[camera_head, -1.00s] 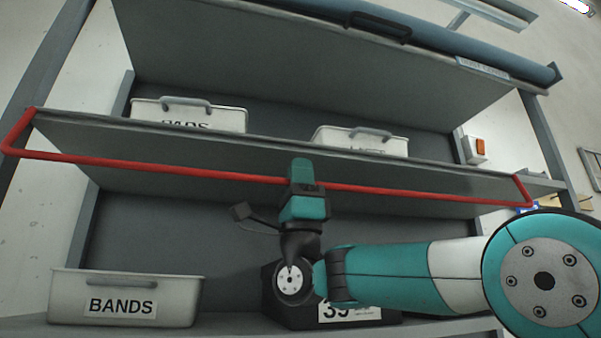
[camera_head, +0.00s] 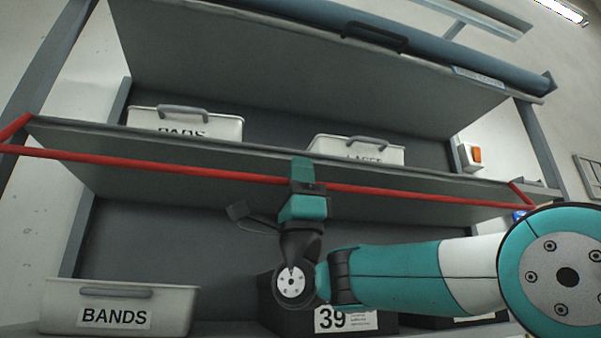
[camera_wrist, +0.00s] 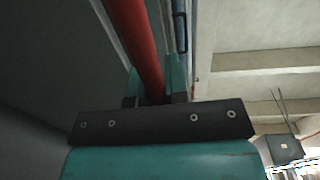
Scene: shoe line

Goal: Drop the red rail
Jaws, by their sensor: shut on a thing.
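The red rail (camera_head: 420,194) runs across the front of the middle shelf (camera_head: 330,180), with bent ends at the far left and right. My gripper (camera_head: 303,180) is shut on the rail near its middle, reaching up to it from below. In the wrist view the red rail (camera_wrist: 137,45) passes between the two teal fingers of my gripper (camera_wrist: 152,88). The part of the rail behind the gripper is hidden.
Bins stand on the middle shelf, one at left (camera_head: 185,122) and one at right (camera_head: 355,150). Below are a BANDS bin (camera_head: 120,307) and a dark box marked 39 (camera_head: 345,320). A rolled blue cover (camera_head: 400,38) hangs above. An orange switch (camera_head: 473,156) is at the right.

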